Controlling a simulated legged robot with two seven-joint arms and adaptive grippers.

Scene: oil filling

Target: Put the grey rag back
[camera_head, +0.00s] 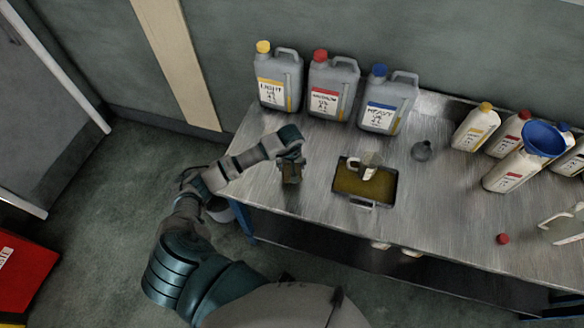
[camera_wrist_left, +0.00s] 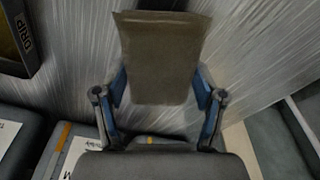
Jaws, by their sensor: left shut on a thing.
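The grey rag (camera_head: 291,174) looks brownish grey and hangs at my left gripper over the left part of the metal bench. In the left wrist view the rag (camera_wrist_left: 160,50) is a flat, upright-looking piece between the two blue-sided fingers of my left gripper (camera_wrist_left: 160,90). The gripper is shut on it. In the head view the left gripper (camera_head: 291,160) is small and partly hidden by its own wrist. I cannot tell whether the rag's lower edge touches the bench. My right gripper is not in view.
Grey canisters (camera_head: 333,86) stand along the back. White bottles, a blue funnel (camera_head: 544,138) and a red cap (camera_head: 503,238) are at right. Bare bench (camera_head: 440,215) lies between.

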